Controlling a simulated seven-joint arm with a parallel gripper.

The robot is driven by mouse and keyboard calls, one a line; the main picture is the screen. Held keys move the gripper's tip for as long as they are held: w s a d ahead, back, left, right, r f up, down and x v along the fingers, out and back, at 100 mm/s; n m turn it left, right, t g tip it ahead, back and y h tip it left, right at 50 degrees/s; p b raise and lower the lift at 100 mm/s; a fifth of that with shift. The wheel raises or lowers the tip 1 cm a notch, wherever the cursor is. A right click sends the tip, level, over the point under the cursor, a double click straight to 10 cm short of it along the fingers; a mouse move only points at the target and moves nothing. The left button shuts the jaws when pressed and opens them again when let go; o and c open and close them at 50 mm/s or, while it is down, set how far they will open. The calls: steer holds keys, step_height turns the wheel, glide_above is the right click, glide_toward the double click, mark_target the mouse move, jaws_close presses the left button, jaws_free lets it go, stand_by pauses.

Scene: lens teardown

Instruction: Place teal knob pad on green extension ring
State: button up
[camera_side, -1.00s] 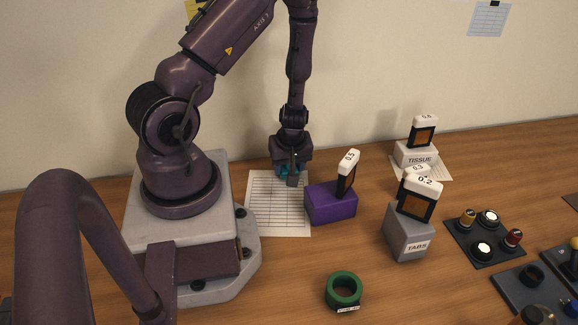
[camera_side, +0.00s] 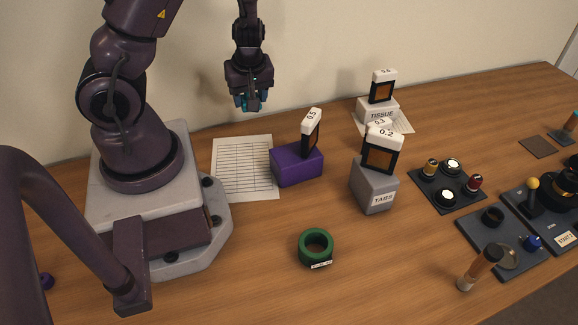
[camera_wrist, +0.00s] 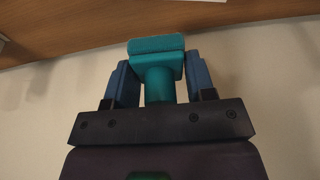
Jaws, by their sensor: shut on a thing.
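The teal knob pad (camera_wrist: 157,62) has a flat square head on a round stem. My gripper (camera_side: 250,102) is shut on it, with a blue finger on each side in the wrist view. In the side view it hangs in the air above the lined paper sheet, and only a little teal shows between the fingers. The green extension ring (camera_side: 316,247) lies flat on the wooden table at the front centre, its hole facing up and a small label on its front. The gripper is well behind the ring, to its left and higher.
A purple block (camera_side: 297,166) holding a "0.5" plate stands between gripper and ring. A grey TABS box (camera_side: 373,188) and white TISSUE box (camera_side: 377,110) stand to the right. Dark trays (camera_side: 447,186) with small parts lie further right. Table around the ring is clear.

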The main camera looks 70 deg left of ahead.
steer(key=w+d+r+m+t, duration=0.1)
steer(key=w+d+m, duration=0.3)
steer(key=w, duration=0.7)
steer(key=w+d+r+m+t, duration=0.1)
steer(key=w+d+m, duration=0.3)
steer(key=w, duration=0.8)
steer(key=shift+d+r+m+h, duration=0.4)
steer(key=shift+d+r, duration=0.05)
steer(key=shift+d, duration=0.2)
steer(key=w+d+m, duration=0.1)
steer(key=d, duration=0.1)
steer(key=w+d+m, duration=0.1)
steer(key=w+d, duration=0.1)
steer(key=d, duration=0.1)
steer(key=w+d+m+t, duration=0.1)
steer(key=w+d+m, duration=0.1)
steer(key=shift+w+d+r+h, duration=0.15)
steer(key=shift+d+r+h, duration=0.15)
steer(key=shift+h, duration=0.1)
steer(key=d+f+m+h, duration=0.1)
steer(key=d+m+h, duration=0.3)
steer(key=d+m, duration=1.35)
steer(key=m+g, duration=0.3)
steer(key=m, duration=0.2)
glide_above(319, 250)
steer(key=shift+a+f+h, duration=0.3)
steer(key=shift+a+f, duration=0.05)
steer(key=shift+f, duration=3.75)
steer(key=shift+f, duration=0.1)
